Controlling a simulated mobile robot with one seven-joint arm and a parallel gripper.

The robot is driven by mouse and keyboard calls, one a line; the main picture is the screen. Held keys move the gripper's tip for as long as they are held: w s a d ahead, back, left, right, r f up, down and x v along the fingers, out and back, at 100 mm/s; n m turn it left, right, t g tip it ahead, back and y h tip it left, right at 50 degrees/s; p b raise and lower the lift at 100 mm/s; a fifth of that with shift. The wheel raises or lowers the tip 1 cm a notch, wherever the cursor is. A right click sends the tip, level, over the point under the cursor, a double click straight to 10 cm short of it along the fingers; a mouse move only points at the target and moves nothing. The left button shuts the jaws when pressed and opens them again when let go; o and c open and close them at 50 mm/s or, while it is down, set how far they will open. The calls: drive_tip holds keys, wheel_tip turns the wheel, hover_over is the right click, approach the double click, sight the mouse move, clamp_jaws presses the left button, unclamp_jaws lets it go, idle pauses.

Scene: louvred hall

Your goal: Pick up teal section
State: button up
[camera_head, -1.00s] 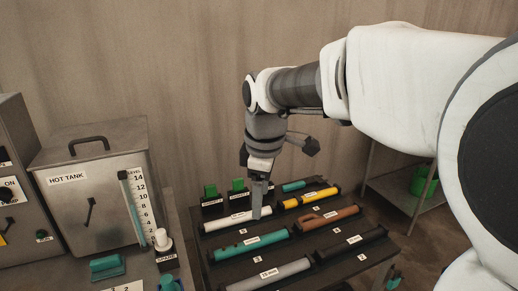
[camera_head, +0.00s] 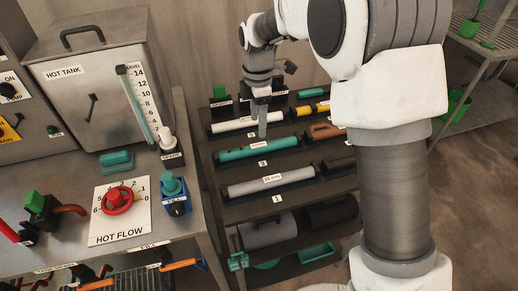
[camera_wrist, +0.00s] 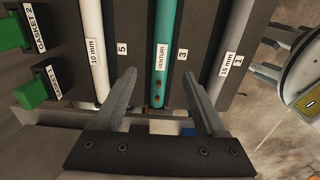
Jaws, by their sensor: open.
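The teal section (camera_head: 240,152) is a long tube lying in the rack slot numbered 3. In the wrist view the teal tube (camera_wrist: 164,25) bears a VENTURI label and has small dark holes near its close end. My gripper (camera_head: 262,134) points down just over the tube's far side in the head view. In the wrist view my gripper (camera_wrist: 158,76) is open and empty, its two fingers apart on either side of the tube's line. I cannot tell how high the fingertips are above it.
A white 10 mm tube (camera_wrist: 94,28) and a grey tube (camera_head: 255,187) flank the teal one. Green gasket pieces (camera_wrist: 35,90) stand at the rack's side. A bench with a red flow valve (camera_head: 117,201) and hot tank (camera_head: 88,70) is at left. A shelf stands at right.

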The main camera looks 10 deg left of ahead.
sight(259, 145)
wheel_tip(259, 145, down, 10)
drive_tip(key=shift+s+r+b, duration=0.1)
drive_tip(key=shift+r+b, duration=0.15)
drive_tip(key=shift+b, duration=0.05)
clamp_jaws()
idle(0.4)
drive_tip(key=shift+r, duration=0.1)
